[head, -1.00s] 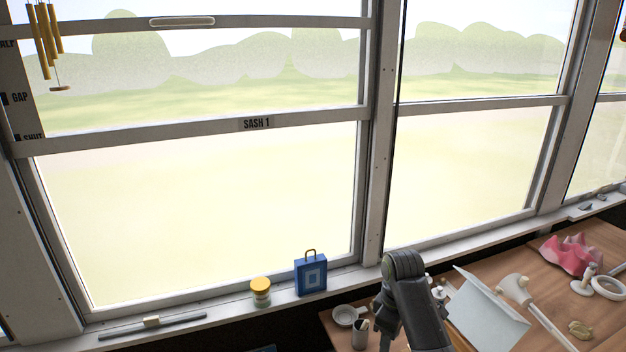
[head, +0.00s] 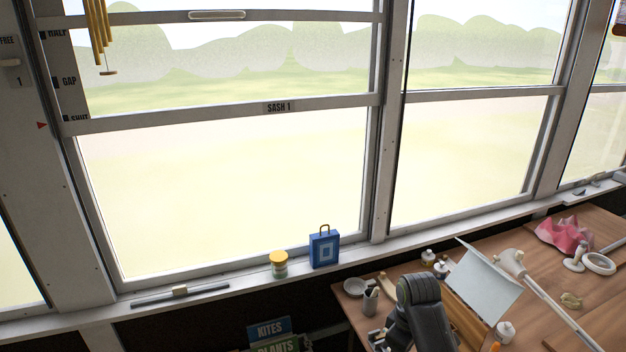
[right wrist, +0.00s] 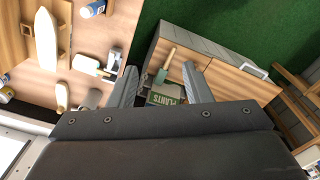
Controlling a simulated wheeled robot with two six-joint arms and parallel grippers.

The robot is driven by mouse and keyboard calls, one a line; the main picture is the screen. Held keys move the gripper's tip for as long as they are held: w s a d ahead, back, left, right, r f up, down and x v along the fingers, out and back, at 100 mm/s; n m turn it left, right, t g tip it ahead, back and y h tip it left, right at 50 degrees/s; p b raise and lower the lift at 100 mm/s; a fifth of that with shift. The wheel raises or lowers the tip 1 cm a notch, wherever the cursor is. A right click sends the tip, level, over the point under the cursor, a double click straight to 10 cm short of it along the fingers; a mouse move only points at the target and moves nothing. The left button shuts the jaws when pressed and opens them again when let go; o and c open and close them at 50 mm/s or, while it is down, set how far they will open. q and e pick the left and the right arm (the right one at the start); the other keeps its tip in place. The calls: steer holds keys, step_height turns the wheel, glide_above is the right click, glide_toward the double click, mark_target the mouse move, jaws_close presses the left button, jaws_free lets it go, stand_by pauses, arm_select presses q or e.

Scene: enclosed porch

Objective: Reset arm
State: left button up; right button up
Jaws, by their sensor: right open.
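My right arm shows in the head view at the bottom, in front of the desk, but its gripper is out of that frame. In the right wrist view my right gripper (right wrist: 160,88) is open, with nothing between its two grey fingers. Beyond the fingertips, lower down, are a green sign reading PLANTS (right wrist: 165,99) and a wooden cabinet (right wrist: 225,92). My left gripper is in neither current view.
A desk (head: 350,300) at the right holds a pale sheet on a stand (head: 482,280), a cup (head: 370,298) and a pink crumpled thing (head: 565,235). The sill carries a blue box (head: 324,250), a yellow-lidded jar (head: 279,264) and a dark bar (head: 180,293). Green floor (right wrist: 220,30) looks clear.

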steer(key=s+d+f+m+t, duration=0.1)
steer(key=s+d+f+m, duration=0.15)
steer(key=s, duration=0.35)
steer(key=s+d+f+m, duration=0.1)
steer(key=s+d+f, duration=0.15)
steer(key=s, duration=0.25)
steer(key=s+d+r+m+t+h, duration=0.1)
steer(key=s+d+m, duration=0.2)
steer(key=s, duration=0.8)
steer(key=s+d+r+m+t+h, duration=0.1)
steer(key=s+d+r+m, duration=0.15)
steer(key=s, duration=0.85)
step_height(320, 180, down, 33)
steer(key=d+m+g+b, duration=0.1)
steer(key=d+b, duration=0.1)
steer(key=b, duration=0.5)
arm_select(q)
step_height(320, 180, down, 14)
steer(key=s+b, duration=0.1)
steer(key=b, duration=0.6)
steer(key=shift+a, duration=0.15)
arm_select(e)
steer(key=s+f, duration=0.8)
steer(key=f, duration=0.3)
steer(key=s+a+f+g+y, duration=0.1)
steer(key=s+f, duration=0.6)
steer(key=f, duration=0.4)
steer(key=shift+s+a+f, duration=0.25)
steer(key=shift+s+a, duration=0.05)
steer(key=shift+s, duration=0.1)
